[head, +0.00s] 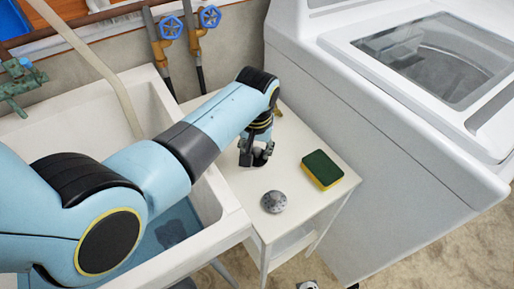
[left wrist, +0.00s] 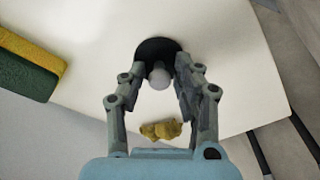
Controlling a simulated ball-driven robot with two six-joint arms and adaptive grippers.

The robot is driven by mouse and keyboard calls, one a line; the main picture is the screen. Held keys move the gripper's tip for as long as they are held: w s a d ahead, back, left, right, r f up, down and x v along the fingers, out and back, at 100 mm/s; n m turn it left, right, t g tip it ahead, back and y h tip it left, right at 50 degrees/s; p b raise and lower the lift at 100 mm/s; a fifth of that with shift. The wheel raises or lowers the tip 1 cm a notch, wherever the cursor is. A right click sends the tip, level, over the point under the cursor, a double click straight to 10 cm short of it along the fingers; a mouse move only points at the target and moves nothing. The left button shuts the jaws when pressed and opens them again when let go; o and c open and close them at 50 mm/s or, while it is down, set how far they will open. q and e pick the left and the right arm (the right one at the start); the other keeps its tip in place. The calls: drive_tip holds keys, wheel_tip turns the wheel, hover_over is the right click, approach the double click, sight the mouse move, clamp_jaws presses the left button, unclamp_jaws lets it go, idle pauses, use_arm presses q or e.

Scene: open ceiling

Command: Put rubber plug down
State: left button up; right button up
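The rubber plug (left wrist: 157,46), a black disc with a pale grey round knob, is at the fingertips of my left gripper (left wrist: 160,72) in the left wrist view. The two fingers stand on either side of the knob. I cannot tell whether they press on it or stand just clear. In the head view my left gripper (head: 256,158) points down over the white side table (head: 302,222). The plug is mostly hidden there, and whether it touches the tabletop is unclear. My right gripper is not in view.
A green and yellow sponge (head: 322,169) and a round grey metal drain piece (head: 274,202) lie on the table. A yellowish lump (left wrist: 160,130) lies behind the gripper. A white sink (head: 222,236) stands at left, a washing machine (head: 375,150) at right.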

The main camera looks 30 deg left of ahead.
sight(257, 162)
use_arm(q)
drive_tip(key=shift+o, duration=0.2)
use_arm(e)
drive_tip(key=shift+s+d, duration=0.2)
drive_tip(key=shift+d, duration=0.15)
use_arm(q)
drive_tip(key=shift+r, duration=0.15)
wheel_tip(257, 162, up, 12)
drive_tip(key=s+p, duration=0.1)
drive_tip(key=p, duration=0.1)
drive_tip(key=shift+s+d, duration=0.3)
drive_tip(key=shift+d, duration=0.05)
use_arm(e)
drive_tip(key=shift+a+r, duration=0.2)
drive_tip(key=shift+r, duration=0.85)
